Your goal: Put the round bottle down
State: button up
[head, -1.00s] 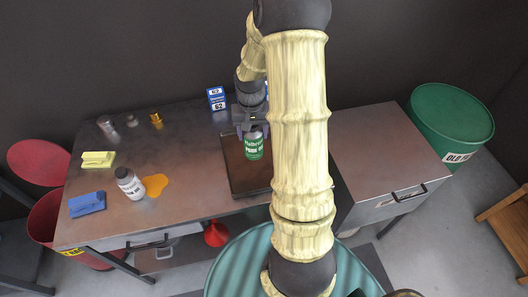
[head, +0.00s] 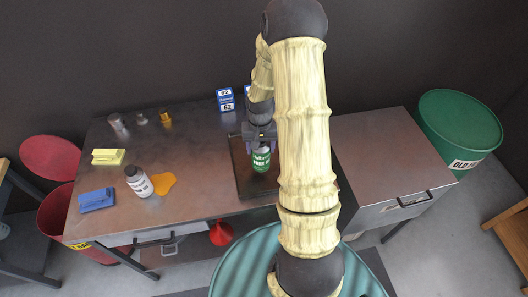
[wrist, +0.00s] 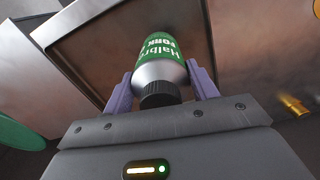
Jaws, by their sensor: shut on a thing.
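The round bottle (head: 261,159) is green and silver with white lettering. In the wrist view the bottle (wrist: 160,60) has a black cap towards my gripper and sits between the two purple fingers. My gripper (head: 261,146) is shut on it from above, over the dark square tray (head: 243,184) on the metal bench. The tray also shows beneath the bottle in the wrist view (wrist: 95,50). I cannot tell whether the bottle's base touches the tray. My arm hides the tray's right part.
A blue block (head: 96,200), yellow brush (head: 108,157), small metal parts and blue boxes (head: 226,100) lie around.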

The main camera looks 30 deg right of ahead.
jog(key=shift+f+p, duration=0.6)
jog(key=shift+f, duration=1.5)
jog(key=shift+f, duration=0.1)
jog(key=o, duration=1.2)
jog(key=shift+o, duration=0.2)
notch_tip(320, 180, up, 12)
jog(key=b, duration=0.3)
